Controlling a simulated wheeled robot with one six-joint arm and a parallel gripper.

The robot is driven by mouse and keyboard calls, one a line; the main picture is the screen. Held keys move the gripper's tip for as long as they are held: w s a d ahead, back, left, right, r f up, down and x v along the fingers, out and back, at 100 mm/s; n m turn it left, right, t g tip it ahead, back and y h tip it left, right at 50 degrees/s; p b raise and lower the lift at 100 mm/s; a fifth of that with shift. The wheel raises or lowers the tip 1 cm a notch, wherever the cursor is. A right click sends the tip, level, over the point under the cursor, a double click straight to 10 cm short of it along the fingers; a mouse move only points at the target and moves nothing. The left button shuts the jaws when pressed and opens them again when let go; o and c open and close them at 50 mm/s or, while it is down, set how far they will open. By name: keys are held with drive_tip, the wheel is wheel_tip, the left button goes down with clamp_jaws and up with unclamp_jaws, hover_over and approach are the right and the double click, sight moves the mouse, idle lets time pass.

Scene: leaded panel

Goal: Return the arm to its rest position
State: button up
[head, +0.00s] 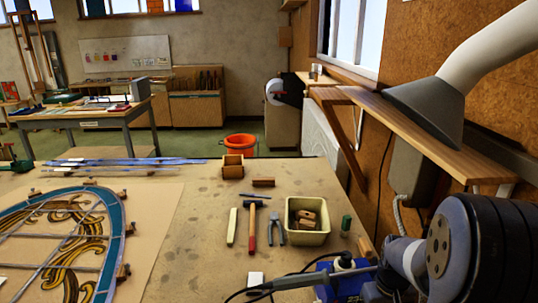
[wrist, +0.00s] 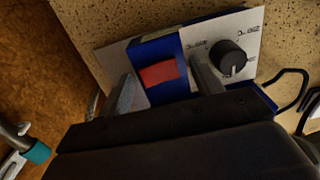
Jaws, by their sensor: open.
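My arm (head: 470,245) reaches in at the lower right of the head view, bent low over the right end of the bench. In the wrist view my gripper (wrist: 164,72) is open, its two grey fingers apart with nothing held between them. Beyond the fingers is a blue power unit (wrist: 158,48) with a red rocker switch (wrist: 158,73) and a pale panel with a black dial (wrist: 228,59). The switch appears between the fingers; I cannot tell whether they touch the unit. In the head view the blue unit (head: 323,291) is partly hidden by my arm.
A soldering iron (head: 302,281) with a black cable lies by the unit. A cream bin (head: 307,221), pliers (head: 275,231) and a hammer (head: 252,226) lie behind. A leaded panel (head: 123,222) is at left. A wall shelf (head: 410,125) and grey extraction hood (head: 430,108) overhang the right.

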drive_tip(key=shift+d+r+y, duration=0.15)
drive_tip(key=shift+d+y, duration=0.05)
drive_tip(key=shift+y, duration=0.3)
drive_tip(key=shift+a, duration=0.1)
